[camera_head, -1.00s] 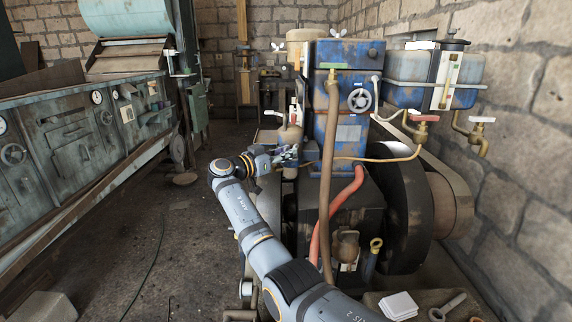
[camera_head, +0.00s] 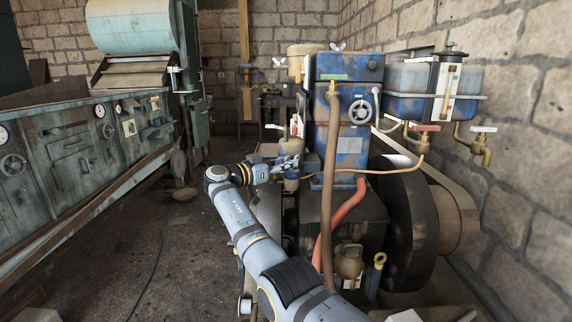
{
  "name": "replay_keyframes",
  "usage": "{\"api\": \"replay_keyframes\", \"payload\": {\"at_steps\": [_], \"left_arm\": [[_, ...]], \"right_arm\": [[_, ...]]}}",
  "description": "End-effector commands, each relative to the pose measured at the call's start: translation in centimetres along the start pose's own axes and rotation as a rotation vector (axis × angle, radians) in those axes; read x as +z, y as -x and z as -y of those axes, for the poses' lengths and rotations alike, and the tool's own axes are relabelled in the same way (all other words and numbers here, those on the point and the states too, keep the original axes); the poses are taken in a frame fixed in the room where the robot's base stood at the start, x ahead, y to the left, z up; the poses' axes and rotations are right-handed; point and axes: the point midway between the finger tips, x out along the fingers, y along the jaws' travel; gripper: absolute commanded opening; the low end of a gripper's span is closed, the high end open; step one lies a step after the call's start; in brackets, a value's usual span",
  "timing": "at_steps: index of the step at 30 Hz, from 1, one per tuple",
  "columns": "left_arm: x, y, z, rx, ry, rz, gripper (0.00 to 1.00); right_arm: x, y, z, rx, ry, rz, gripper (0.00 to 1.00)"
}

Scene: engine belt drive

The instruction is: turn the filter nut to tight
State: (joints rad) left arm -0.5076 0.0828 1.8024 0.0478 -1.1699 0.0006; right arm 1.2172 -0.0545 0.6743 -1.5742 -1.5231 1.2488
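A tan, bowl-shaped filter (camera_head: 291,147) stands at the left side of the blue engine block, with a small white and red piece above it. I cannot pick out its nut clearly at this size. My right gripper (camera_head: 284,166) is at the lower part of this filter, coming from the left side. Its fingers are small and overlap the filter and pipework, so I cannot tell whether they touch it or are shut. My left gripper is not in view.
The blue engine block (camera_head: 345,110) stands behind, with a brown hose (camera_head: 327,200) and a red hose (camera_head: 340,216) in front. A large dark flywheel (camera_head: 410,215) is at the right. A green machine cabinet (camera_head: 75,150) lines the left. Bare floor (camera_head: 180,240) lies between.

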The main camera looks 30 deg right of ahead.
Motion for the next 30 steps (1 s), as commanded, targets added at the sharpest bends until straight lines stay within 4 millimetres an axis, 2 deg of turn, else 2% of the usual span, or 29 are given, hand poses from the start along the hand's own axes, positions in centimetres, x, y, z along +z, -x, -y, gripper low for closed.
{"api": "replay_keyframes", "payload": {"at_steps": [1,4,12,15,17,27,30], "left_arm": [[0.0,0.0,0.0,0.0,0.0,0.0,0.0],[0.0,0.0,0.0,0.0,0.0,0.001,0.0],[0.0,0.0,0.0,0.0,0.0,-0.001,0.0],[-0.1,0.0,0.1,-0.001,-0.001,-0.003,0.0],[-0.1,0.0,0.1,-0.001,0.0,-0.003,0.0],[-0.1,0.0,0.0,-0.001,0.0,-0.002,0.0],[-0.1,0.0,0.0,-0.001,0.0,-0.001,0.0]], "right_arm": [[0.1,0.0,0.0,0.001,0.002,0.001,0.29],[0.1,0.0,0.0,0.0,0.001,0.0,0.43],[0.0,0.0,0.0,0.0,0.0,0.0,0.44],[0.0,0.6,0.0,-0.002,0.0,0.0,0.44],[0.1,1.5,0.1,-0.003,0.0,0.001,0.44],[0.0,9.4,0.1,-0.003,0.0,0.0,0.44],[0.1,10.9,0.1,-0.002,0.002,0.001,0.44]]}}
